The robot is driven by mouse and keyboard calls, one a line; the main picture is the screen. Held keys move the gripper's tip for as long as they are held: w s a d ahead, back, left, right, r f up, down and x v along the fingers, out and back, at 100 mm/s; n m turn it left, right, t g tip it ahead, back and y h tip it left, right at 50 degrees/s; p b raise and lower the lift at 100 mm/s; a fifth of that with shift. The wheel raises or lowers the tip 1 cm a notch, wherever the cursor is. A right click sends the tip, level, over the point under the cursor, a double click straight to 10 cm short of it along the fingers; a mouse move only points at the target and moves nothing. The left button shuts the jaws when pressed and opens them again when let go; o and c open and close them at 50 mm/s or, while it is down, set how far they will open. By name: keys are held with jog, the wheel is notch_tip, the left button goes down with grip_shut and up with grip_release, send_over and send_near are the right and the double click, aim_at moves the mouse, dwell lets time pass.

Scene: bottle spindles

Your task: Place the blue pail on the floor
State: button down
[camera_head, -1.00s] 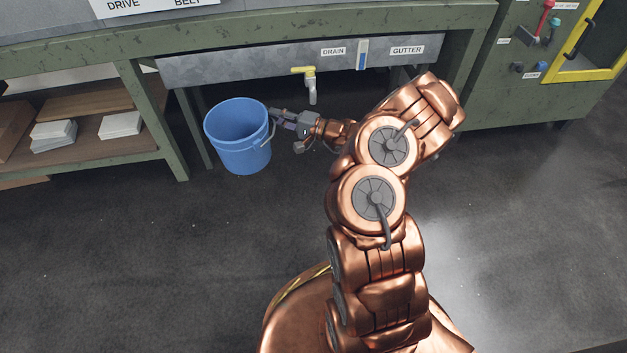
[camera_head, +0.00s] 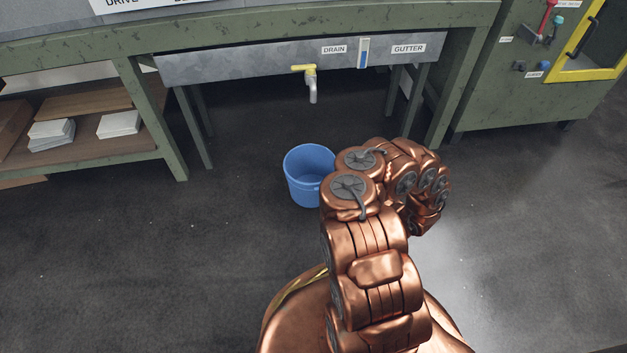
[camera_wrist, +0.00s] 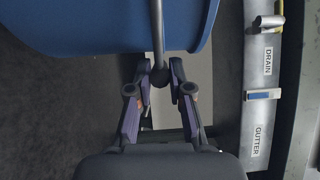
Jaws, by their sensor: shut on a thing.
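The blue pail (camera_head: 303,180) is upright and empty inside, low over the dark floor (camera_head: 230,250) in front of the bench; I cannot tell whether its base touches the floor. My copper arm covers its right side in the head view. In the wrist view the pail (camera_wrist: 110,25) fills the upper left, with its grey handle (camera_wrist: 157,30) running down to my gripper (camera_wrist: 160,76). The gripper's two fingers are closed on the handle. The gripper itself is hidden behind my arm in the head view.
The grey gutter (camera_head: 230,65) with a yellow-handled drain tap (camera_head: 310,80) hangs under the green bench (camera_head: 300,32), behind the pail. A shelf with white stacks (camera_head: 50,133) stands left, a green cabinet (camera_head: 500,100) right. The floor at left is clear.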

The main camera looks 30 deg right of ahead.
jog(key=s+d+f+m+h, duration=0.1)
jog(key=s+d+f+h, duration=0.15)
jog(key=s+f, duration=0.3)
jog(key=w+d+f+b, duration=0.2)
jog(key=w+b, duration=0.2)
jog(key=w, duration=0.3)
jog(key=w+d+f+b, duration=0.2)
jog(key=w+b, duration=0.2)
jog(key=w, duration=0.3)
jog(key=shift+w+d+b, duration=0.2)
jog(key=shift+w+b, duration=0.1)
jog(key=shift+w, duration=0.1)
jog(key=shift+f+y, duration=0.1)
jog(key=shift+y, duration=0.15)
jog(key=c, duration=1.1)
grip_release()
jog(key=shift+o, duration=0.2)
jog(key=shift+s, duration=0.1)
jog(key=s+p, duration=0.4)
jog(key=s, duration=0.8)
jog(key=shift+d+f, duration=0.2)
jog(key=shift+w, duration=0.1)
